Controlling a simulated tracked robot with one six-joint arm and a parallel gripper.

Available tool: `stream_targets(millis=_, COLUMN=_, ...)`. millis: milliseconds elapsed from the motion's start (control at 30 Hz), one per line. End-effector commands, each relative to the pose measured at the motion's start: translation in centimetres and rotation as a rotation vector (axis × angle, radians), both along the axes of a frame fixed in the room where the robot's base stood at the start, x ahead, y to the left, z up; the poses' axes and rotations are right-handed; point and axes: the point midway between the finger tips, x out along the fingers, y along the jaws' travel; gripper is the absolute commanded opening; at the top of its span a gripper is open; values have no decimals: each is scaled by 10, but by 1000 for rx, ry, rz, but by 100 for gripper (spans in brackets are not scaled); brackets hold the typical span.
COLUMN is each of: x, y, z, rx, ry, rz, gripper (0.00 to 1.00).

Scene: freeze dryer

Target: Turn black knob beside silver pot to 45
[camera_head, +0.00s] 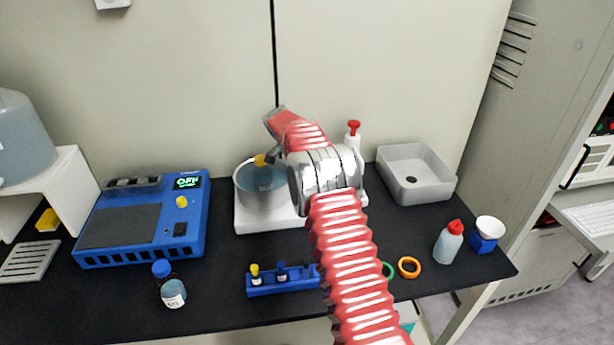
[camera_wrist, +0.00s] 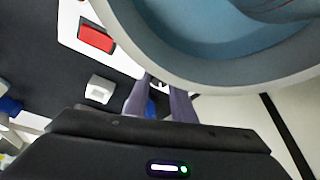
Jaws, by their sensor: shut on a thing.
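The silver pot (camera_head: 247,196) holds bluish water and stands on a white base (camera_head: 262,222) on the black bench. In the wrist view the pot's rim (camera_wrist: 215,80) fills the top right. My gripper (camera_wrist: 158,88) has its two fingers close together at the white base beside the pot. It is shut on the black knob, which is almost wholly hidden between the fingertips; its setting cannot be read. A red switch (camera_wrist: 97,38) is on the same base. In the head view my arm covers the right of the base, and the knob is hidden.
A blue device reading OFF (camera_head: 187,182) is at the left. A capped bottle (camera_head: 172,290) and a blue vial rack (camera_head: 275,287) are in front. A grey basin (camera_head: 418,176) and a red-capped bottle (camera_head: 449,243) are at the right.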

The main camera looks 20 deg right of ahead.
Motion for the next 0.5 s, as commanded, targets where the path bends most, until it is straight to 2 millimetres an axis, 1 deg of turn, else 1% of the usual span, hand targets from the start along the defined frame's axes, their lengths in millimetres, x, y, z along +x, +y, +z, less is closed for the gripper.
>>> stream_targets(millis=333, x=0, y=2, z=-1, rx=3, ry=1, rz=-2, gripper=1)
stream_targets(millis=367, x=0, y=2, z=-1, rx=3, ry=1, rz=-2, gripper=24)
stream_targets(millis=500, x=0, y=1, z=-1, rx=2, ry=1, rz=-2, gripper=34)
